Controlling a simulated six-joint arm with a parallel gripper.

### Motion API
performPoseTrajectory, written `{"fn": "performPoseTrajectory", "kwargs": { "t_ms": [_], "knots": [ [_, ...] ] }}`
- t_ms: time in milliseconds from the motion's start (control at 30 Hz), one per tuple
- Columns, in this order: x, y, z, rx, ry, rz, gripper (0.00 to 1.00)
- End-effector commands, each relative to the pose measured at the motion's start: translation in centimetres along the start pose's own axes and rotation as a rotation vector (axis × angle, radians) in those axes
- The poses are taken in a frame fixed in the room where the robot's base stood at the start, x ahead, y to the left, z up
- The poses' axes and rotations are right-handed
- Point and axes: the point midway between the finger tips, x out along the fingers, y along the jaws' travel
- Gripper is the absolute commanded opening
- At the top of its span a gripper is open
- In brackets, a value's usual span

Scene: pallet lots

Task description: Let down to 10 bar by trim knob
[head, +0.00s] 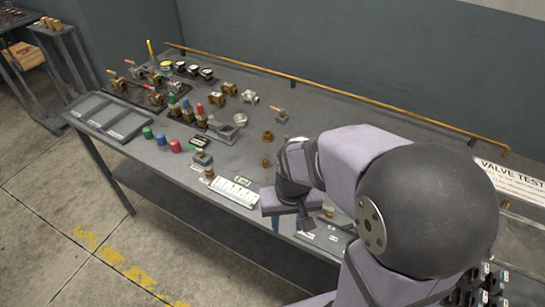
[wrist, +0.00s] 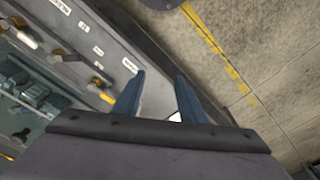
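My gripper (wrist: 160,80) shows in the wrist view as two blue fingers standing apart, with nothing between them. Beyond them are a bench edge and the floor. To the left of the fingers, a grey panel carries several yellow-brown knobs or handles (wrist: 98,85) and small white labels. I cannot read the labels or tell which part is the trim knob. In the head view my gripper (head: 275,222) is by the bench's front edge, mostly hidden by my arm. No gauge reading for 10 bar is legible.
The grey bench (head: 330,110) holds several valves, small gauges (head: 206,73), coloured caps (head: 175,146) and an empty divided tray (head: 105,118). A white chart (head: 232,192) lies near its front edge. A brass rail (head: 340,88) runs along the back. A "VALVE TEST" sign (head: 512,178) stands right.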

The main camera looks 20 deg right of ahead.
Motion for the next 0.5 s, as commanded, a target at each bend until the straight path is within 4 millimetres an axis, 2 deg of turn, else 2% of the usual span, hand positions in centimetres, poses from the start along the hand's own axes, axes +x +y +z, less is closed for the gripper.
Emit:
{"fn": "performPoseTrajectory", "kwargs": {
  "t_ms": [33, 233, 300, 500],
  "knots": [
    [-0.9, -0.2, -2.8, 0.049, 0.035, -0.002, 0.37],
    [-2.8, -1.3, -13.9, 0.288, 0.195, -0.038, 0.37],
    [-1.1, -1.6, -16.2, 0.294, 0.205, -0.017, 0.37],
    [1.9, -2.4, -22.4, 0.314, 0.25, 0.041, 0.37]
  ]
}}
